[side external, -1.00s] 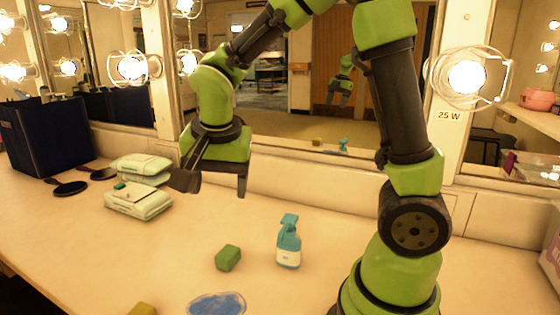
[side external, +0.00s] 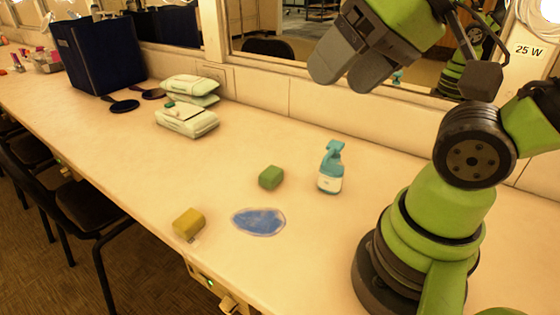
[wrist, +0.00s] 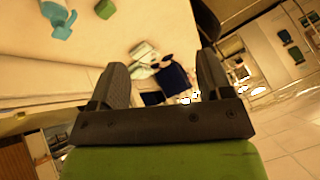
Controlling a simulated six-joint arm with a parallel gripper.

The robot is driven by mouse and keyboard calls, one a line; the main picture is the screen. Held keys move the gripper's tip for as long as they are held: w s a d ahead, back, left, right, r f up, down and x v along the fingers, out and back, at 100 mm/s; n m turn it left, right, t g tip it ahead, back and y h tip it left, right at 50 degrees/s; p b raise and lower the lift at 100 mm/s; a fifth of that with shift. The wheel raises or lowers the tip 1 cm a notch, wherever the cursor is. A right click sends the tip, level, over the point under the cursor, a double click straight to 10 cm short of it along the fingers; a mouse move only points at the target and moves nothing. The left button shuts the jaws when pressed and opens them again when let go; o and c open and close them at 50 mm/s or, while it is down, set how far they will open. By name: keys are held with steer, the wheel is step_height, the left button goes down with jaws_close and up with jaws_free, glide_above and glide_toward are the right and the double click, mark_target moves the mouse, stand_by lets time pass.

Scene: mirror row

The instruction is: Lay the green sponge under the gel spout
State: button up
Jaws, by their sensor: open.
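The green sponge (side external: 271,177) lies on the counter left of the teal bottle (side external: 330,172), which stands upright with a white label and its head tilted left. The sponge also shows at the top of the wrist view (wrist: 104,9), beside the bottle (wrist: 60,20). A flat blue patch (side external: 258,222) lies nearer the counter edge, apart from the sponge. My gripper (side external: 346,82) is open and empty, high above the counter near the mirror, up and behind the sponge and bottle. Its two fingers (wrist: 162,70) stand wide apart in the wrist view.
A yellow block (side external: 189,223) sits near the front edge. Wipe packets (side external: 187,120), black hand mirrors (side external: 124,106) and a dark blue case (side external: 100,55) stand far left. Chairs (side external: 85,205) line the front. The counter between packets and sponge is clear.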

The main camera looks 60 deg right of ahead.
steer(key=n+g+h, duration=0.7)
steer(key=n, duration=1.5)
glide_above(266, 176)
steer(key=a, duration=0.3)
steer(key=f, duration=2.4)
steer(key=shift+d+f, duration=0.25)
steer(key=shift+f, duration=0.05)
steer(key=shift+y, duration=0.3)
steer(key=shift+x, duration=3.1)
steer(key=shift+s, duration=0.1)
steer(key=c, duration=1.1)
steer(key=shift+o, duration=0.2)
